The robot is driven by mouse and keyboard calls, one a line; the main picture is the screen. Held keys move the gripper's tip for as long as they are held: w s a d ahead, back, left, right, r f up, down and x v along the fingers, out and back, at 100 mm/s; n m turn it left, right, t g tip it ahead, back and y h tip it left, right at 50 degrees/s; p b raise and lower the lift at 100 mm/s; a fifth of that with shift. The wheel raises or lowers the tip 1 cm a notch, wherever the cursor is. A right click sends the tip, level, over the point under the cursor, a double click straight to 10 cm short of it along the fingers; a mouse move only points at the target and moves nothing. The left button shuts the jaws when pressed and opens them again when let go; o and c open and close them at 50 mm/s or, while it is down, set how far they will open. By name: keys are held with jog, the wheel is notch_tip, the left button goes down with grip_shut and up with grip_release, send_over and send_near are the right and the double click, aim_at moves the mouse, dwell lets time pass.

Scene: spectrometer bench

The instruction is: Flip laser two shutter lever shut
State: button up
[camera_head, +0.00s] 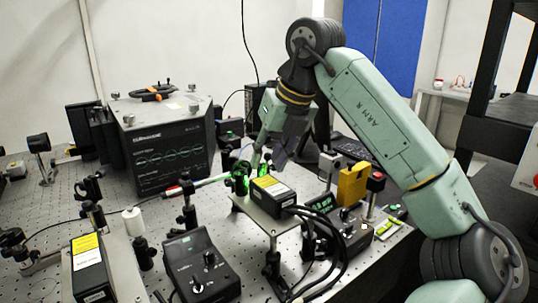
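My gripper (267,160) points down over the middle of the optical bench, just behind a black laser box with a yellow label (273,188) on a raised plate. Its fingers are small and partly blend with the things behind, so I cannot tell how far apart they are. Left of this box, a mount (240,180) glows green. A second black laser box with a yellow label (90,268) lies at the front left. No number marks either box as laser two, and I cannot make out a shutter lever.
A large black instrument (170,155) stands behind left. A black control box with knobs (200,268) sits at the front. Black cables (325,245) loop at the front right, near a yellow block (352,185). Several posts and mounts crowd the perforated bench (50,200).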

jog(key=shift+c, duration=0.2)
grip_shut()
jog(key=shift+s+a+t+h+b, duration=0.35)
jog(key=shift+t+h+b, duration=0.25)
jog(key=shift+h+b, duration=0.2)
jog(key=shift+r, duration=0.1)
jog(key=shift+o, duration=0.2)
grip_release()
